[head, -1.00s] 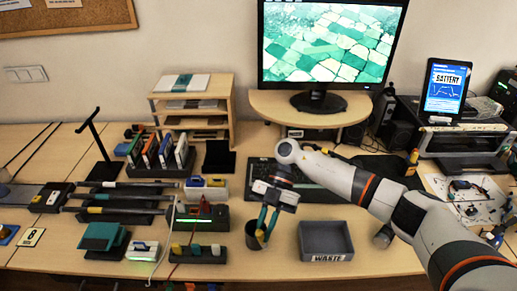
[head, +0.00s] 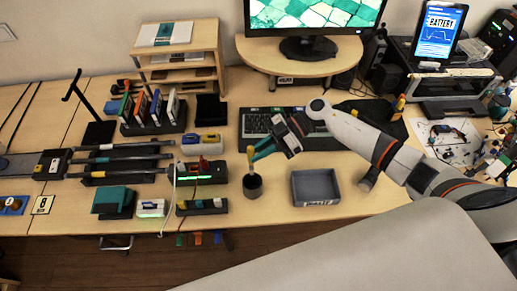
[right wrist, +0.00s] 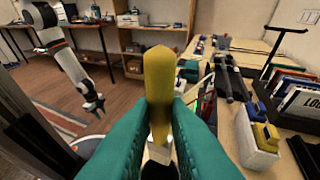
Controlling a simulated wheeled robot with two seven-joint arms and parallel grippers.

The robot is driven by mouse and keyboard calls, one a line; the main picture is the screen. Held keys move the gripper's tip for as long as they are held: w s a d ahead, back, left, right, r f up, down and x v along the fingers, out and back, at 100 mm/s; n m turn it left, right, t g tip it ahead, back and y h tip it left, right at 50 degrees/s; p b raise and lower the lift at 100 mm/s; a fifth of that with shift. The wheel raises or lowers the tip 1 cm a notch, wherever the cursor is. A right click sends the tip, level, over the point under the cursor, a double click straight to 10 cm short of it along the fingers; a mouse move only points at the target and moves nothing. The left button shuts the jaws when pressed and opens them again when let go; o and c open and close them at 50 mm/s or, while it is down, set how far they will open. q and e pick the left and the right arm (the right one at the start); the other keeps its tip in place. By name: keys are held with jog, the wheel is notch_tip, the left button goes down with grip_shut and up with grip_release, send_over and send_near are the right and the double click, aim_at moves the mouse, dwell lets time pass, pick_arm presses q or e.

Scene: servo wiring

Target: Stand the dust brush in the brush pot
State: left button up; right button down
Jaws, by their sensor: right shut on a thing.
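The dust brush (head: 251,157) has a yellow handle and stands about upright over the dark, round brush pot (head: 252,187). Its lower end is at the pot's mouth; I cannot tell how deep it reaches. My right gripper (head: 256,154) is shut on the brush, its teal fingers coming from the right above the pot. In the right wrist view the yellow handle (right wrist: 160,85) rises between the teal fingers (right wrist: 159,135), with a pale part below. My left gripper (right wrist: 94,104) shows small at the left there, away from the brush; its jaws are unclear.
A grey waste tray (head: 316,187) stands right of the pot. Left of it are a dark block with a green light (head: 202,172) and a black block with coloured parts (head: 202,207). A keyboard (head: 256,123) lies behind. The table's front edge is near the pot.

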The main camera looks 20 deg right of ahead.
notch_tip(320, 180, down, 11)
jog(key=b, duration=0.7)
jog(key=shift+r+b, duration=0.2)
jog(key=shift+b, duration=0.15)
jog(key=c, duration=1.3)
grip_release()
jog(key=b+v, duration=0.2)
jog(key=v, duration=1)
jog(key=shift+r+b, duration=0.1)
jog(key=shift+b, duration=0.2)
